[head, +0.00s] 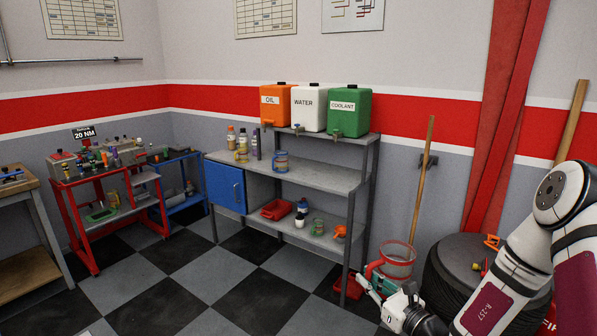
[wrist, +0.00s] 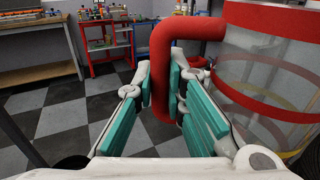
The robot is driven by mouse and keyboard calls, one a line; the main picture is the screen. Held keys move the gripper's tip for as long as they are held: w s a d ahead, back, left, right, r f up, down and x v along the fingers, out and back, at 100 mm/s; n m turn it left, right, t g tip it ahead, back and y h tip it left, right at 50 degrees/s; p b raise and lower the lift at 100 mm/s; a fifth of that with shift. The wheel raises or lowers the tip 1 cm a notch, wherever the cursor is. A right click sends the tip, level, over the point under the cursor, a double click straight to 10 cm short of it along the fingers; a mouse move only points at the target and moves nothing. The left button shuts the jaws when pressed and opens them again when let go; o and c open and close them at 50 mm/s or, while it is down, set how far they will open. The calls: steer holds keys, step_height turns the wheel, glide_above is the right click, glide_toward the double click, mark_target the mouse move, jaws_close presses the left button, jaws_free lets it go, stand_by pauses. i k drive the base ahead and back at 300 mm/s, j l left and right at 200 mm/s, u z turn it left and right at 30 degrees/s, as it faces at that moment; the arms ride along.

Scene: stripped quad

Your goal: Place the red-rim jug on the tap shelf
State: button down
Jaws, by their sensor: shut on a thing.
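The red-rim jug (head: 398,264) is clear, with red bands and a thick red handle. In the head view it is upright at the lower right, in front of the grey shelf unit. My gripper (head: 371,283) is shut on its handle. In the wrist view the handle (wrist: 162,75) passes between the teal fingers (wrist: 160,95), and the jug body (wrist: 265,75) fills the right side. The shelf under the taps (head: 325,176) is a grey board below the orange OIL, white WATER and green COOLANT tanks. A blue-rim jug (head: 281,162) and a yellow-rim jug (head: 241,152) stand on it.
Bottles (head: 256,142) stand near the yellow-rim jug. The board's right front is bare. A broom handle (head: 422,180) and a dark tyre (head: 460,270) are at right. Checkered floor is clear at left.

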mark_target(292, 174)
steer(key=i, duration=2)
steer(key=i+z, duration=0.25)
steer(key=i, duration=0.15)
steer(key=i+j+z, duration=0.3)
steer(key=i+l, duration=0.1)
